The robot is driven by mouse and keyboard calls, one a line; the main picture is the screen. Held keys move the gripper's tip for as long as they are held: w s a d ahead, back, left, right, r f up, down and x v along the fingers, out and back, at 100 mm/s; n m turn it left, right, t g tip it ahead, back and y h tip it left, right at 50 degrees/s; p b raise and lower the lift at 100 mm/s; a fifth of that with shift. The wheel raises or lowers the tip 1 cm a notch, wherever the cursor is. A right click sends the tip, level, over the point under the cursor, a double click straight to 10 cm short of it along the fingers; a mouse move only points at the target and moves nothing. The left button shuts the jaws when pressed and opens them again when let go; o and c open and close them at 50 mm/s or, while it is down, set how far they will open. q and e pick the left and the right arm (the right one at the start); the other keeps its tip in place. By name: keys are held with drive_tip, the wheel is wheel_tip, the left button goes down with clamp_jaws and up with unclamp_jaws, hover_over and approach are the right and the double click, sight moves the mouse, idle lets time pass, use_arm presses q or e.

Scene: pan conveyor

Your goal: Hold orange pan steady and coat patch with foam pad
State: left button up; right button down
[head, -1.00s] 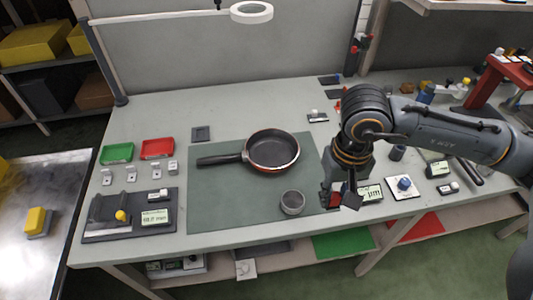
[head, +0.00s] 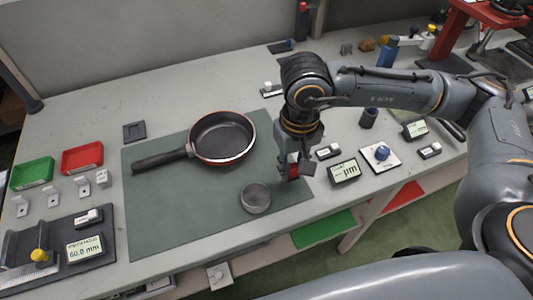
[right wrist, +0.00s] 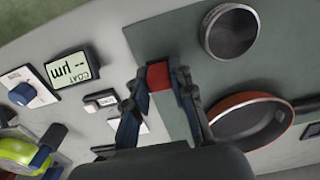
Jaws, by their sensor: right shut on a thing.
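The orange pan (head: 222,137) lies on the green mat, black inside with an orange-red rim, its black handle pointing left. It shows at the right edge of the right wrist view (right wrist: 248,120). My right gripper (head: 293,172) is beside the mat's right edge, right of the pan and of a grey round cup (head: 256,197). It is shut on a small red block (right wrist: 158,76), seen between its fingertips in the right wrist view. I cannot tell for certain that this block is the foam pad. No patch can be made out on the pan. My left gripper is not in view.
The green mat (head: 150,225) has free room in front of the pan. A µm display (head: 344,173) and a blue-knob plate (head: 381,154) stand right of my gripper. Red (head: 82,158) and green (head: 33,172) trays and a gauge board (head: 60,255) are at left.

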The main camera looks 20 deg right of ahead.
use_arm(q)
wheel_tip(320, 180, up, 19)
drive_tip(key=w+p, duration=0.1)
drive_tip(key=p, duration=1.7)
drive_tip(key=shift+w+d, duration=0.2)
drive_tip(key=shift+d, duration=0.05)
use_arm(e)
drive_tip(key=w+a+r, duration=0.5)
drive_tip(key=w, duration=0.3)
drive_tip(key=w+a+r, duration=0.4)
drive_tip(key=w+a, duration=0.2)
drive_tip(key=w, duration=0.1)
drive_tip(key=shift+w+r, duration=0.4)
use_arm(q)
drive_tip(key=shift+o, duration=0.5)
